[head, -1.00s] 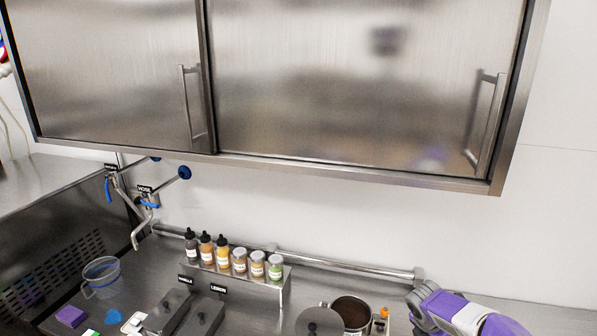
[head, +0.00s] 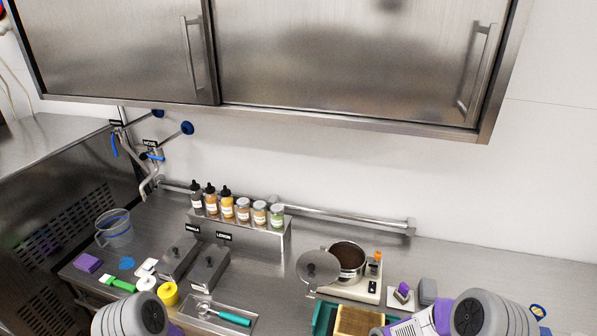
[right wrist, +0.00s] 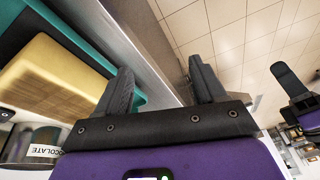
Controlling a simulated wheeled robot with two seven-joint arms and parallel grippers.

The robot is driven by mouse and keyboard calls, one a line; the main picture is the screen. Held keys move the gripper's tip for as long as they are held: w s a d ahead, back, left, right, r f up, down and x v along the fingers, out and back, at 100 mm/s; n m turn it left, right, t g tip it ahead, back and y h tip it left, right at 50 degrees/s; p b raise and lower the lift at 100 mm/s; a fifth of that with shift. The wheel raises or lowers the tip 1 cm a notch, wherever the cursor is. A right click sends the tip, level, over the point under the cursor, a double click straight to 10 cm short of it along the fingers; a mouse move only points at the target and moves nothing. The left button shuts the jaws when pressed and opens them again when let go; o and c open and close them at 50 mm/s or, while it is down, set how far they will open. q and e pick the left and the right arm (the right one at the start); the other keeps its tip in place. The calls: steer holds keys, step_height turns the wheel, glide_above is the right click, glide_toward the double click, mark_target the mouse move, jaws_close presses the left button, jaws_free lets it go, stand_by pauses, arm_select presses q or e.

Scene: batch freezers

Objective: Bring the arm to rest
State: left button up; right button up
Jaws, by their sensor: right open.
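My right arm (head: 480,314) shows at the bottom right of the head view, with its purple and white wrist reaching left over the counter's front. My right gripper (right wrist: 158,72) shows in the right wrist view with its two dark fingers spread apart and nothing between them. A wooden board (right wrist: 50,72) and a teal tray (right wrist: 75,25) lie to the left of the fingers there. My left arm (head: 130,314) shows at the bottom left of the head view, its gripper out of frame. A purple and black gripper, apparently my left (right wrist: 292,88), is at the right wrist view's right edge; its jaws are unclear.
The steel counter carries a pot (head: 347,258) on a scale, a round lid (head: 318,268), a bottle rack (head: 240,232), two lidded tins and a tray with a teal-handled scoop (head: 225,317). A closed steel cabinet (head: 350,60) hangs above.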

steer(key=s+a+f+m+y, duration=0.1)
steer(key=s+a+f+m, duration=0.2)
steer(key=s+m, duration=0.45)
steer(key=s+a+f+m, duration=0.3)
steer(key=s+m, duration=0.4)
steer(key=s, duration=0.1)
arm_select(q)
step_height(320, 180, down, 20)
steer(key=b, duration=1.9)
steer(key=shift+w+r, duration=0.2)
steer(key=shift+r, duration=0.05)
arm_select(e)
step_height(320, 180, down, 19)
steer(key=w, duration=0.1)
steer(key=shift+w+d, duration=0.15)
steer(key=shift+w, duration=0.1)
steer(key=shift+f+n, duration=0.1)
steer(key=shift+n, duration=0.15)
